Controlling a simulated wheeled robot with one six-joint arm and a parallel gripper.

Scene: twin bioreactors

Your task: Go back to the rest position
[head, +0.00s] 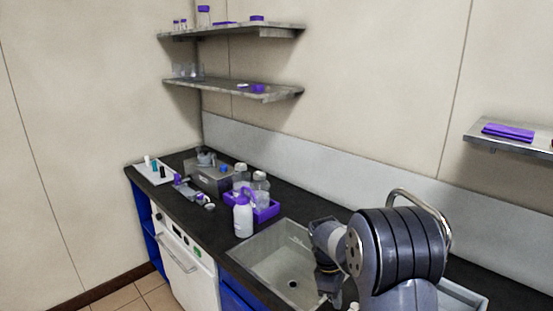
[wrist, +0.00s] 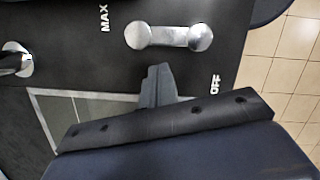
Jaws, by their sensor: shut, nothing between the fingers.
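My gripper (wrist: 157,72) shows in the wrist view as short grey fingers closed together in front of a black bar. Nothing is held between them. In the head view my arm stands at the lower right, with its wrist end over the right part of the sink (head: 268,262). The fingers are hard to make out there. In the wrist view the fingers point toward a dark surface marked MAX and OFF, with a silver lever (wrist: 168,36) a little beyond the fingertips. They look apart from it, though depth is hard to judge.
A white bottle (head: 243,218) and a purple crate (head: 266,212) with bottles stand left of the sink. A grey metal device (head: 208,178) and a white tray (head: 153,174) are farther left. Shelves (head: 232,88) hang above. Tiled floor (wrist: 275,55) shows at the wrist view's right.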

